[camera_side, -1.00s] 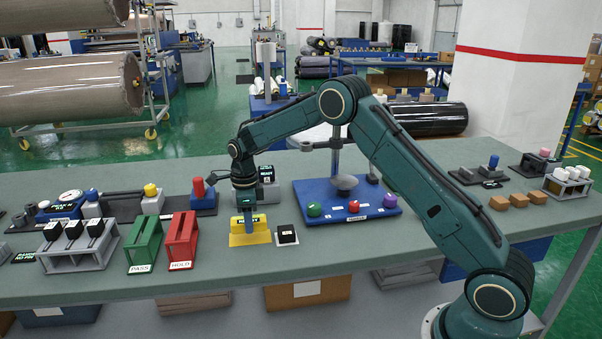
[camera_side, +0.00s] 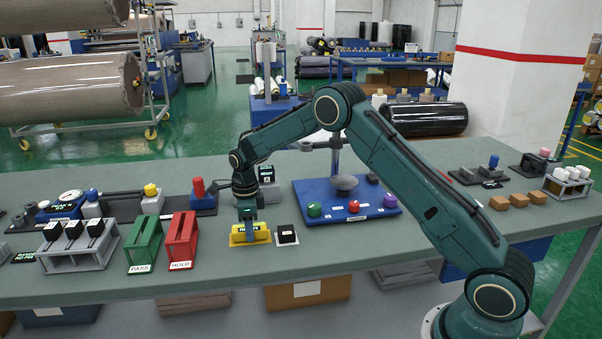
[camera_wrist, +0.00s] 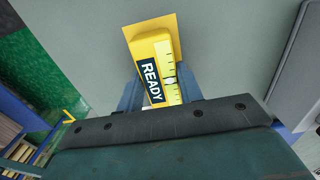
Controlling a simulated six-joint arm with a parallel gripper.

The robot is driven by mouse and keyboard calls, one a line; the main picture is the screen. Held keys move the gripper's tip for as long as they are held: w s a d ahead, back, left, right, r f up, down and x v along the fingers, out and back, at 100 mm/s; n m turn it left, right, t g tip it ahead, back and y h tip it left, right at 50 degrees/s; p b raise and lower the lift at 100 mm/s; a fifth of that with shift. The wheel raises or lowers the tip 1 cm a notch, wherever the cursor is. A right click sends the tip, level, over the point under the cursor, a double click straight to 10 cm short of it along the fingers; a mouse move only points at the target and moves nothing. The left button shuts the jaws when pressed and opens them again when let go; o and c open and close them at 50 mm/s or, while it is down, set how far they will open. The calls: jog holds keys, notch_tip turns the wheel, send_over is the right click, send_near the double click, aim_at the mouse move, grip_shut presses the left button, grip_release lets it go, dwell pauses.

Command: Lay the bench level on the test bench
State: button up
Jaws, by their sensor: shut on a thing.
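The bench level appears to be the yellow block with a dark READY label and a pale graduated strip (camera_wrist: 171,85) in the wrist view. In the side view it is the yellow piece (camera_side: 250,237) near the table's front edge, left of a small black block. My gripper (camera_side: 248,217) points down at it from above. In the wrist view my gripper's blue fingers (camera_wrist: 160,88) are on both sides of the yellow block, shut on it. The fingertips are partly hidden by the block. Whether it touches the table is unclear. The large grey-green workbench (camera_side: 330,262) lies under everything.
A red HOLD stand (camera_side: 181,240) and a green PASS stand (camera_side: 144,244) are to the left. The black block (camera_side: 287,235) is close on the right. A blue board (camera_side: 375,213) with coloured knobs and a post is farther right. Bare bench lies in front.

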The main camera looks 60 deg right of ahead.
jog(key=o, duration=1.2)
notch_tip(320, 180, up, 14)
jog(key=shift+f, duration=0.15)
dwell(0.5)
